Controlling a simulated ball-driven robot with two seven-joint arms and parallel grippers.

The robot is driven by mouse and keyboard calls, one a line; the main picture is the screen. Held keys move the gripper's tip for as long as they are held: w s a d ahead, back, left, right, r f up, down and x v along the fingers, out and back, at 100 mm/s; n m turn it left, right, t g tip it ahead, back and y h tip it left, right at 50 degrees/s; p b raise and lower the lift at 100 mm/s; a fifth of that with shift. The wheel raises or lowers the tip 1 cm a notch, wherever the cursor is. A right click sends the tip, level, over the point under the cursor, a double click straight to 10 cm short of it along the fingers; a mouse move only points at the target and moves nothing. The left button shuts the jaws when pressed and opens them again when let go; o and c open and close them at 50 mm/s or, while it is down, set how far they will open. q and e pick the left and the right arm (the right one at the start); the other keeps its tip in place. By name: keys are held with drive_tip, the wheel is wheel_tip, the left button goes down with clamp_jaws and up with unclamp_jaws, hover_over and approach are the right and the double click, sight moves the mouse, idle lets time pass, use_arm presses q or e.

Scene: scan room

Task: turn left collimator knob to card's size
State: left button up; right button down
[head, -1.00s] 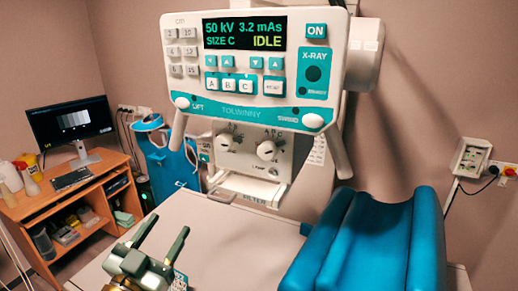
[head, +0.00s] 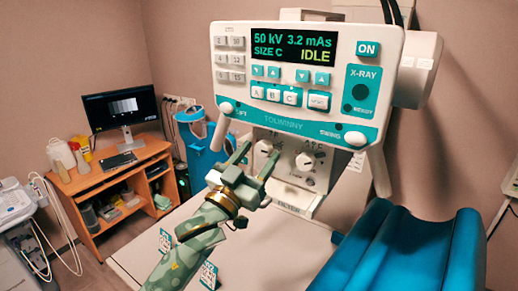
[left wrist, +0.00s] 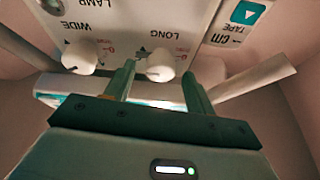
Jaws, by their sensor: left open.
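The left collimator knob (head: 264,147) is a white dial on the housing below the console, partly hidden by my left gripper (head: 261,151). The left gripper is open, with its two fingers pointing at this knob. In the left wrist view, where lettering is upside down, the knob marked LONG (left wrist: 160,64) shows between the finger ends; contact cannot be told. The other knob, marked WIDE (left wrist: 78,57), is the right knob (head: 305,161) in the head view. A small printed card (head: 208,275) stands beside my left arm; its print is unreadable. The console screen (head: 292,46) reads SIZE C.
The teal-and-white console (head: 300,118) overhangs the knobs, with handles hanging at both sides. A blue cradle (head: 405,250) lies at right on the pale table (head: 290,235). Another small card (head: 166,241) stands left of my arm. A wooden desk (head: 110,190) is farther left.

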use_arm(q)
drive_tip(key=shift+w+d+r, duration=0.15)
drive_tip(key=shift+w+d, duration=0.2)
drive_tip(key=shift+w, duration=0.2)
drive_tip(key=shift+c, duration=0.3)
drive_tip(key=shift+s, duration=0.1)
drive_tip(key=c, duration=0.9)
drive_tip(key=n+y+p, duration=0.1)
drive_tip(key=n+t+p, duration=0.1)
drive_tip(key=n+p, duration=0.1)
drive_tip(key=shift+r+n+y, duration=0.3)
drive_tip(key=shift+y, duration=0.1)
drive_tip(key=shift+n+y+p, duration=0.4)
drive_tip(key=shift+n+p, duration=0.1)
drive_tip(key=shift+f, duration=0.25)
